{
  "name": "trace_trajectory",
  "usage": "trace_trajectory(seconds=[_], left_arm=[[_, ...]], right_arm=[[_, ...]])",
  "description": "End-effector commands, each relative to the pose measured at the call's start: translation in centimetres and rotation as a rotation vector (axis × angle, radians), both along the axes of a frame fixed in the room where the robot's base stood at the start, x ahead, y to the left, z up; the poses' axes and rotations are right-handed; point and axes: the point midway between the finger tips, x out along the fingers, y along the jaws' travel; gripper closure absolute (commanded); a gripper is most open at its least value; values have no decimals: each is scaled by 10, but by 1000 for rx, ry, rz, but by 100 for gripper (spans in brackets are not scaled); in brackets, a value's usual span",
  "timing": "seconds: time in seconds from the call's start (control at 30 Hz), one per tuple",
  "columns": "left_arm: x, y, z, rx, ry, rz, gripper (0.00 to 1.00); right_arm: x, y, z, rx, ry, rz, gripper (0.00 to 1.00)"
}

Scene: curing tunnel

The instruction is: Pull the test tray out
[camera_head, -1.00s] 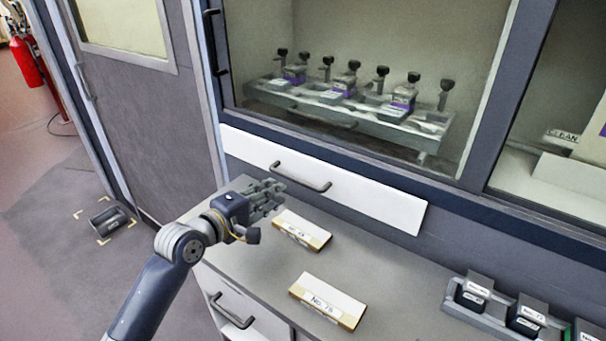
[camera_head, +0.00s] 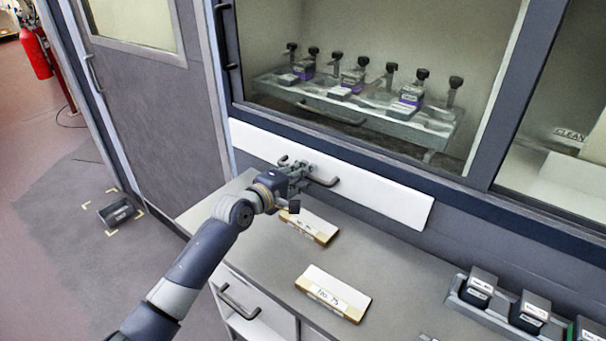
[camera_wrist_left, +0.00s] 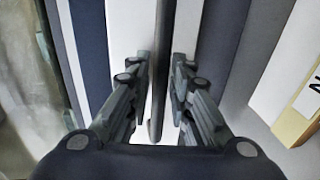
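A white drawer front (camera_head: 385,197) with a grey bar handle (camera_head: 324,181) is set under the chamber window. Behind the window stands a long grey tray (camera_head: 385,124) holding several small purple-labelled blocks under black-knobbed clamps. My left gripper (camera_head: 297,168) is at the left part of the drawer handle. In the left wrist view its two fingers (camera_wrist_left: 161,85) are apart, one on each side of the handle bar (camera_wrist_left: 158,75), with gaps visible. The drawer looks closed. My right gripper is not in view.
On the grey counter (camera_head: 245,253) lie two labelled cards or boxes, one nearer the gripper (camera_head: 318,225) and one in front (camera_head: 335,292). A rack (camera_head: 468,303) of dark labelled blocks stands at right. A grey door (camera_head: 150,130) is at left.

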Motion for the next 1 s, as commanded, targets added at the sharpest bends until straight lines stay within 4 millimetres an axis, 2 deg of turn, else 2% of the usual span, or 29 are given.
trace_trajectory(seconds=[0.17,0.2,0.3,0.63,0.83,1.0], left_arm=[[0,0,0,0,0,0,80],[0,0,0,0,0,0,83],[0,0,0,1,1,0,100],[-5,3,0,1,3,0,100],[-27,20,2,3,7,0,100],[-60,43,2,4,9,-1,100]], right_arm=[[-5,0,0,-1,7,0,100],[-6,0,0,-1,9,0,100],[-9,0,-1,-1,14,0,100],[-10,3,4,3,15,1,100],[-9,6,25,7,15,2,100],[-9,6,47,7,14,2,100]])
